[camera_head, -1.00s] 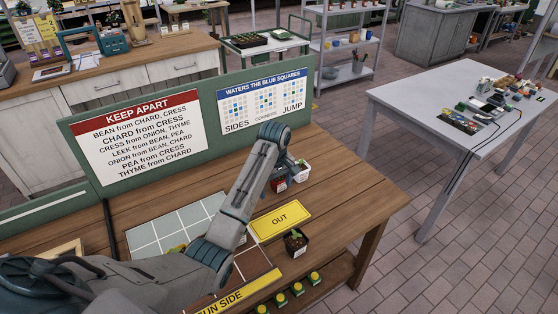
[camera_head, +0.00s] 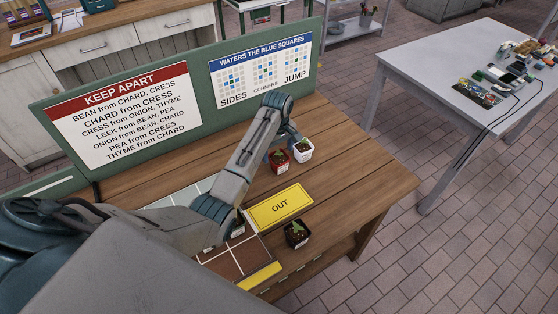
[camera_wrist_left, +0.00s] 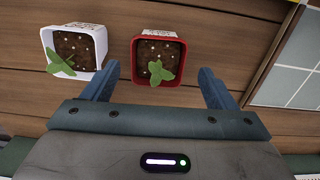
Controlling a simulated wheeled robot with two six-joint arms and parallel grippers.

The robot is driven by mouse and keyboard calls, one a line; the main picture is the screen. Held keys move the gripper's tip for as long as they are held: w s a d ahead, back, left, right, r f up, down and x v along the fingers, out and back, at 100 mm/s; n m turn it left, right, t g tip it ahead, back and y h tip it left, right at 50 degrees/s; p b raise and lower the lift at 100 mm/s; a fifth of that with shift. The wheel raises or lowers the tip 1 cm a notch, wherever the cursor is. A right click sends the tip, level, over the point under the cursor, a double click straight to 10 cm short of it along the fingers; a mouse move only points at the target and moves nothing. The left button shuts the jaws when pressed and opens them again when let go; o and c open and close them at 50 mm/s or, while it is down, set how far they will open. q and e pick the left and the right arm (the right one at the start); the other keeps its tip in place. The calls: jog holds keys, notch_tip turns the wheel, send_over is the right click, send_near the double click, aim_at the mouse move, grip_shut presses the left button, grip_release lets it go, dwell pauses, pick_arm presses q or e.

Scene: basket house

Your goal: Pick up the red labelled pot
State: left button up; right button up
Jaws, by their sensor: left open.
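The red pot (camera_head: 279,162) stands on the wooden table, close to the left of a white pot (camera_head: 303,151). Both hold dark soil and a small green seedling. In the left wrist view, the red pot (camera_wrist_left: 158,61) lies ahead of and between the open fingers of my left gripper (camera_wrist_left: 160,76), and the white pot (camera_wrist_left: 75,50) is left of the left finger. In the head view my left gripper (camera_head: 283,138) is over the table beside the red pot, partly hidden by its own wrist. The gripper holds nothing. My right gripper does not show.
A yellow OUT plate (camera_head: 280,206) and a dark pot (camera_head: 297,235) are on the table nearer the front. A green board (camera_head: 203,87) with two signs stands along the back. The table's right end (camera_head: 370,180) is clear.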

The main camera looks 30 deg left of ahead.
aim_at(279, 157)
pick_arm(q)
notch_tip(279, 157, down, 3)
jog(key=shift+d+f+p, duration=0.15)
jog(key=shift+p, duration=0.45)
jog(key=shift+f, duration=0.35)
jog(key=c, duration=0.9)
jog(key=shift+c, duration=1.4)
jog(key=shift+w, duration=0.1)
jog(key=shift+c, duration=0.8)
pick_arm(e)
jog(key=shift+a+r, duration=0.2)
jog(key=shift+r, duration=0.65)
